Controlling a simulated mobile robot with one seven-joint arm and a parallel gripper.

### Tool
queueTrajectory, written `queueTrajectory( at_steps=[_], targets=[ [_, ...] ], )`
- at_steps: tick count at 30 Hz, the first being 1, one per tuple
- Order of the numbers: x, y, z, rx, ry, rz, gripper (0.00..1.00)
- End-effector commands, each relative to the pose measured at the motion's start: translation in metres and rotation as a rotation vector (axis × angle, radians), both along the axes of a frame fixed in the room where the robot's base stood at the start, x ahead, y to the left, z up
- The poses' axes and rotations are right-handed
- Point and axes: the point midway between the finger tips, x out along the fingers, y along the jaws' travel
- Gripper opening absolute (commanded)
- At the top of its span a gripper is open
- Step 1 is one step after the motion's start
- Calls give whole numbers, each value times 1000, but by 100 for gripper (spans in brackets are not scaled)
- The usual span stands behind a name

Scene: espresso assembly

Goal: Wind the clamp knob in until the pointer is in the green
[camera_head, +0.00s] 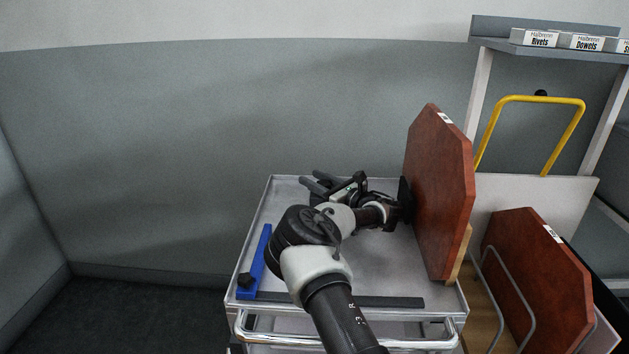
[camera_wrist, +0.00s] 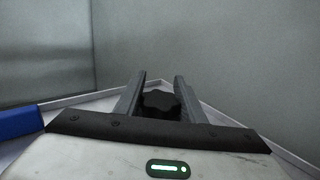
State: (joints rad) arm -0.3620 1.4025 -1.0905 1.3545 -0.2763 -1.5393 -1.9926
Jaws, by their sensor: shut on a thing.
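In the wrist view a black lobed clamp knob (camera_wrist: 160,102) sits between the two grey fingers of my gripper (camera_wrist: 160,98). The fingers are shut on its sides. In the head view my gripper (camera_head: 320,186) is over the rear left part of the grey cart top, its fingers pointing left. The knob cannot be picked out clearly there among the dark gripper parts. The pointer and its green zone show in neither view. A green light on my gripper's own body shows at the bottom of the wrist view.
The cart top (camera_head: 390,270) has a raised rim. A blue bar (camera_head: 256,258) with a black knob lies along its left side; blue also shows in the wrist view (camera_wrist: 18,121). A red-brown board (camera_head: 440,190) stands upright at the right. A dark strip (camera_head: 380,301) lies along the front.

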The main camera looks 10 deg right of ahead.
Motion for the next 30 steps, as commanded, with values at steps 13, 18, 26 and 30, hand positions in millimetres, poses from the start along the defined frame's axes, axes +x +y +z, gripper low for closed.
queueTrajectory(
  at_steps=[13,18,26,30],
  targets=[
    [3,-3,-2,3,1,-161,14],
    [5,-8,-3,4,2,-307,14],
    [7,-16,-2,0,2,-552,14],
    [7,-21,-1,-3,2,-682,14]
  ],
)
